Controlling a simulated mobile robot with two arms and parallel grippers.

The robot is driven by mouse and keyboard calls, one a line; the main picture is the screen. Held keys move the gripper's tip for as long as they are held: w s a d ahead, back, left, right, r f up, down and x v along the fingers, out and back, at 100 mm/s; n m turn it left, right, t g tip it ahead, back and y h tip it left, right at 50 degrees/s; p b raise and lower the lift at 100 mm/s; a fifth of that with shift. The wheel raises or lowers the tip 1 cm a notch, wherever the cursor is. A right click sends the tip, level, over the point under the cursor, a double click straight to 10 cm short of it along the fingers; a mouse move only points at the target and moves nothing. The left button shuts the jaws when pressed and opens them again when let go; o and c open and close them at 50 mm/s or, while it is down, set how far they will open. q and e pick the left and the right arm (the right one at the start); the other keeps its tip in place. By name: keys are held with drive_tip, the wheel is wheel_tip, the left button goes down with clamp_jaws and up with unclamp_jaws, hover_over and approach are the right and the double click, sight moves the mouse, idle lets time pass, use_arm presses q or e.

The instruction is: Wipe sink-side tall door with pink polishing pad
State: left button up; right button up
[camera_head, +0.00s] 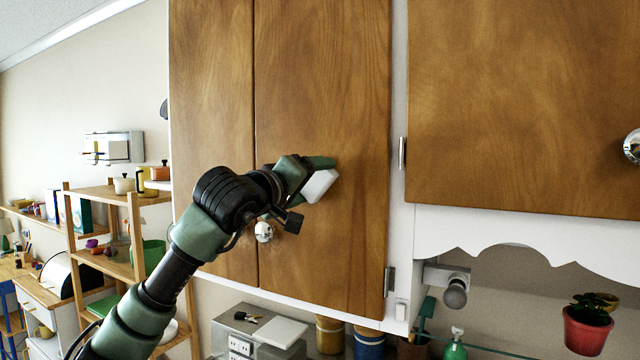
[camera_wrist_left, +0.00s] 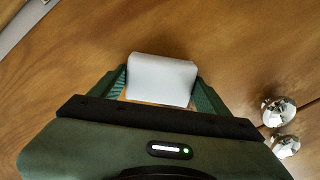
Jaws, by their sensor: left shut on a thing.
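My left gripper (camera_head: 315,172) is shut on a pale white pad (camera_head: 321,185) and holds it at the right-hand tall wooden door (camera_head: 325,80). The pad looks white, not pink. In the left wrist view, the pad (camera_wrist_left: 160,78) sits between my green fingers, against or very near the wood (camera_wrist_left: 225,35); I cannot tell if it touches. A second tall door (camera_head: 213,80) stands to the left, and a round metal knob (camera_head: 264,231) is just below and left of my gripper. My right gripper is not in view.
Another wooden cabinet door (camera_head: 520,100) with a metal knob is at the right. Hinges (camera_head: 389,281) line the door's right edge. Below are a metal box (camera_head: 240,325), a white board (camera_head: 281,331), canisters (camera_head: 330,335) and a red potted plant (camera_head: 587,330). A wooden shelf (camera_head: 105,195) stands at left.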

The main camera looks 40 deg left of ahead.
sight(322, 175)
use_arm(q)
drive_tip(key=shift+s+a+r+p, duration=0.5)
drive_tip(key=shift+a+r+p, duration=0.5)
drive_tip(key=shift+a, duration=3.25)
drive_tip(key=shift+w+d+f, duration=0.1)
drive_tip(key=shift+w+d, duration=0.1)
drive_tip(key=shift+d, duration=1.6)
drive_tip(key=shift+w+d+f, duration=0.1)
drive_tip(key=shift+w+d, duration=0.15)
drive_tip(key=shift+d, duration=1.6)
drive_tip(key=shift+w+d, duration=0.2)
drive_tip(key=shift+d, duration=1.6)
drive_tip(key=shift+s+f+b, duration=0.1)
drive_tip(key=shift+s+b, duration=0.25)
drive_tip(key=shift+s, duration=0.55)
drive_tip(key=shift+s+d+b, duration=0.2)
drive_tip(key=shift+s+b, duration=0.35)
drive_tip(key=shift+s, duration=1.55)
